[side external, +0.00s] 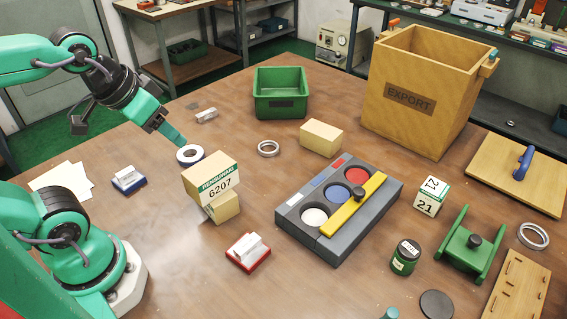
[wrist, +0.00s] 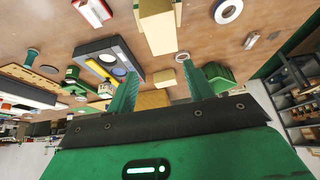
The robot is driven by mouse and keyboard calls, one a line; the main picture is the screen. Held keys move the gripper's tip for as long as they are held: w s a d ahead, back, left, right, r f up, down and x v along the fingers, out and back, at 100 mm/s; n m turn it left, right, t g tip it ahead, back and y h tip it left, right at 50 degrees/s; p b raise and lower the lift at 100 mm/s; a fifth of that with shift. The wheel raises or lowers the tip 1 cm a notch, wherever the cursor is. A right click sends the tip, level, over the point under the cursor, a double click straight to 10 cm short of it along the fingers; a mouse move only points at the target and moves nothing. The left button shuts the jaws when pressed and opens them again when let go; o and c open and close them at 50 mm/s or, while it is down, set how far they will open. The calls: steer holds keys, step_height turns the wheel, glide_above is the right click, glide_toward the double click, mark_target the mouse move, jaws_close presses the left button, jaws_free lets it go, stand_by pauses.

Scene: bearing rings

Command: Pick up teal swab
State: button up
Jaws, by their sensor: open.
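A small teal piece, seemingly the teal swab (side external: 390,313), is at the bottom edge of the side view and is partly cut off. In the wrist view what looks like the same swab (wrist: 31,56) stands at the far left, small, beside a dark disc. My gripper (side external: 180,140) is in the upper left of the side view, above the table near a white roll and far from the swab. In the wrist view my gripper (wrist: 158,67) shows two green fingers spread apart with nothing between them.
A numbered bearing box (side external: 212,180), a red-based block (side external: 247,252) and a grey tray (side external: 340,250) with a yellow bar lie between my gripper and the swab. A green jar (side external: 405,257) and a black disc (side external: 436,304) are near the swab. The front left table is fairly clear.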

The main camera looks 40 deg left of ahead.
steer(key=shift+w, duration=0.1)
steer(key=w+d+r+g+h, duration=0.1)
steer(key=w+d+r+g, duration=0.1)
steer(key=w+d, duration=0.6)
steer(key=g+y, duration=0.1)
steer(key=g, duration=0.3)
glide_toward(392, 311)
step_height(392, 311, down, 5)
steer(key=shift+a+f, duration=0.1)
steer(key=shift+a, duration=0.05)
steer(key=shift+s+d+f, duration=0.15)
steer(key=shift+d, duration=0.05)
steer(key=shift+d+f, duration=0.1)
steer(key=shift+f, duration=3.8)
